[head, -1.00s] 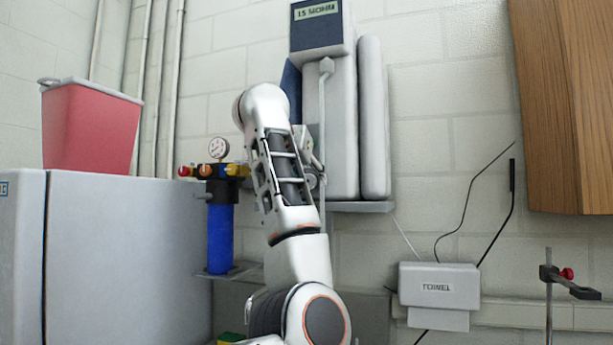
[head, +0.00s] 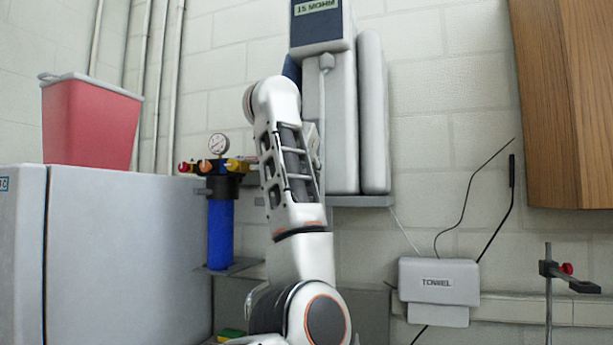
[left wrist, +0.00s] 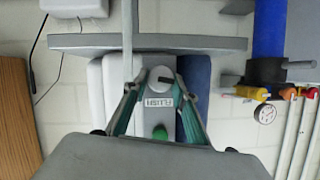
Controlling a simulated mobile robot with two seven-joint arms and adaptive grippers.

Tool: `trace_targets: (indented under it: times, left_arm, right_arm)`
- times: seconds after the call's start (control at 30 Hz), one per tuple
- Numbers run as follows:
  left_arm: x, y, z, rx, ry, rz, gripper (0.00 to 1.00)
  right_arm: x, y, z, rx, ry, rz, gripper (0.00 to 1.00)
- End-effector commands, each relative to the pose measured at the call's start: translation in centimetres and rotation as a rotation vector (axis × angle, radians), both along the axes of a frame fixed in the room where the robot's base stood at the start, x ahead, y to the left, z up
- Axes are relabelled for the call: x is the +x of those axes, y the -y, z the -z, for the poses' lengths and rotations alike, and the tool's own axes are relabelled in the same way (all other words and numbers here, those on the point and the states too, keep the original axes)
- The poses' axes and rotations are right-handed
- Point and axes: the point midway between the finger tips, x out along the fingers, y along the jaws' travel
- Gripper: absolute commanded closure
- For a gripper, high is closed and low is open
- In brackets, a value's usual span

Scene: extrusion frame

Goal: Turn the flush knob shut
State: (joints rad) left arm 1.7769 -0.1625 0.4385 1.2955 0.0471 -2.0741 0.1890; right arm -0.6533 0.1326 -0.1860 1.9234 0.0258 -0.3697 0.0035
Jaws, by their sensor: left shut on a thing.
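The flush knob (left wrist: 161,76) is a pale round knob above a "FLUSH" label (left wrist: 159,101) on the water unit, seen upside down in the left wrist view. My left gripper (left wrist: 160,82) has its two teal-lined fingers on either side of the knob, shut on it. A dark bar shows beside the knob's face; I cannot tell its exact turn. In the head view my left arm stands in front of the unit (head: 342,125) and hides the knob and fingers. My right gripper is in neither view.
A blue filter (head: 220,235) with a gauge (head: 219,144) and coloured valves stands left of the arm. A grey cabinet (head: 130,260) bears a red bin (head: 90,125). A towel box (head: 438,282), a clamp stand (head: 548,290) and a wooden cabinet (head: 565,100) are on the right.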

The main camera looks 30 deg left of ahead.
Motion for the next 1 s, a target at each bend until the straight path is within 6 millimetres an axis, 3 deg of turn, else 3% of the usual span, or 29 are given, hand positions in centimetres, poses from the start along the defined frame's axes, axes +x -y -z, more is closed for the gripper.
trace_targets:
  times: [0.43,1.0]
  left_arm:
    - [0.1,0.4,0.3,0.407,-0.095,-0.001,0.94]
    - [0.2,0.7,0.7,0.932,-0.221,-0.001,0.94]
  right_arm:
    - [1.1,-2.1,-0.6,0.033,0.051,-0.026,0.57]
    - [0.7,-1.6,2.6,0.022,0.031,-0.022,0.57]
